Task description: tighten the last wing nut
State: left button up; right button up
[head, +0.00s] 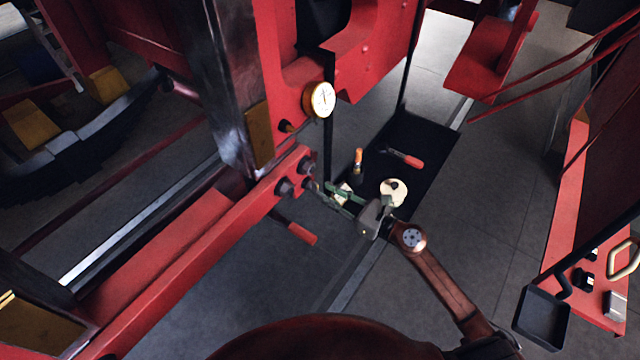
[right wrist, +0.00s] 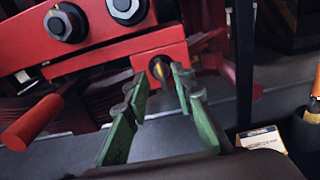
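A small brass-coloured piece (right wrist: 160,69), perhaps the wing nut, sits at the end of the red beam in the right wrist view. I cannot make out its wings. My right gripper (right wrist: 158,78) has its two green-padded fingers apart, with the brass piece showing between the fingertips. I see no contact, and the remaining distance is hard to judge. In the head view my right gripper (head: 320,189) reaches in from the right to the end of the red beam (head: 215,240), just by the dark bolts (head: 285,187). My left gripper is not in view.
A red-handled tool (head: 301,233) juts out below the beam. A dark mat (head: 425,140) holds another red-handled tool (head: 406,158), an orange-topped bottle (head: 358,160) and a cream round item (head: 393,192). A gauge (head: 319,99) hangs above. Red bench at right (head: 565,220).

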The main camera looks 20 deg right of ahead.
aim_at(313, 187)
jog(key=shift+p+x, duration=0.35)
jog(key=shift+x, duration=1.5)
jog(key=shift+c, duration=0.7)
grip_shut()
